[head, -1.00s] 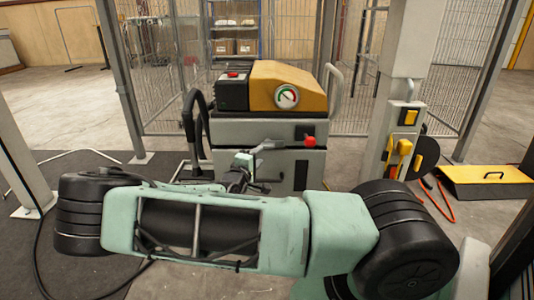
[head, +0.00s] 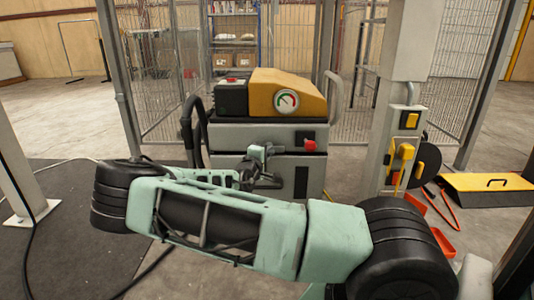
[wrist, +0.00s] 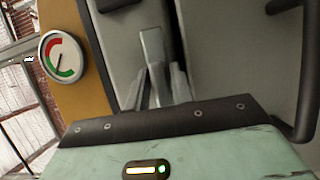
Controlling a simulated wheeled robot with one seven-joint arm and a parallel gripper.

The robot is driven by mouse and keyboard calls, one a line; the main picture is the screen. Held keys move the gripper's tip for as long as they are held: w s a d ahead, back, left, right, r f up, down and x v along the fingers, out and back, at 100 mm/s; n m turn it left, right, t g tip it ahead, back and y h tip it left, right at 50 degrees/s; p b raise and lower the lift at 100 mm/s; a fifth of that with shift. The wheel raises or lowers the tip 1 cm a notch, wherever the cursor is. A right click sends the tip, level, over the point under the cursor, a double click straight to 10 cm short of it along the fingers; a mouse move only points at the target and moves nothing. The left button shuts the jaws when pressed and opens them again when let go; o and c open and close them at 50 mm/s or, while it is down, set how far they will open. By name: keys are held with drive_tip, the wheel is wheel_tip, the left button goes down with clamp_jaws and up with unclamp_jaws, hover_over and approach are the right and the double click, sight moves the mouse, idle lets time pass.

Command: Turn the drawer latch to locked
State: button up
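The grey drawer cabinet (head: 225,135) stands ahead in the head view, with a yellow-topped unit on it. A red knob (head: 309,146) beside a dark plate (head: 303,136) shows at the upper right of its front; I cannot tell if it is the latch. My gripper (head: 266,152) is at the cabinet front, left of the red knob. In the wrist view, my gripper's grey fingers (wrist: 163,84) point at the grey front. A pale bar (wrist: 152,46) shows at their tips; whether it is the latch lever, or gripped, I cannot tell.
A round gauge (head: 286,101) is on the yellow housing (head: 262,82). A black hose-like handle (head: 190,128) curves at the cabinet's left. A post with yellow fittings (head: 403,152) stands to the right. A yellow-topped ramp (head: 488,184) lies farther right. Mesh fencing is behind.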

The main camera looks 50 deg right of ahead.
drive_tip(key=shift+r+p, duration=0.1)
drive_tip(key=shift+p, duration=0.3)
drive_tip(key=shift+r+m+y+p, duration=0.15)
drive_tip(key=shift+m+y+p, duration=0.25)
drive_tip(key=shift+p, duration=0.45)
drive_tip(key=m+p, duration=0.2)
drive_tip(key=p, duration=0.1)
drive_tip(key=shift+r+y+p, duration=0.15)
drive_tip(key=shift+y+p, duration=0.25)
drive_tip(key=m+y+p, duration=0.2)
drive_tip(key=m+p, duration=0.3)
drive_tip(key=p, duration=0.3)
drive_tip(key=shift+t, duration=0.4)
drive_tip(key=m+t+y+p, duration=0.1)
drive_tip(key=m+p, duration=0.1)
drive_tip(key=p, duration=0.1)
drive_tip(key=shift+w+m+y, duration=0.1)
drive_tip(key=shift+m+y, duration=0.2)
drive_tip(key=shift+y, duration=0.1)
drive_tip(key=m+p, duration=0.1)
drive_tip(key=m+t+y+p, duration=0.1)
drive_tip(key=shift+f+m+p, duration=0.3)
drive_tip(key=shift+m+p, duration=0.05)
drive_tip(key=shift+m, duration=0.05)
drive_tip(key=shift+t+y, duration=0.3)
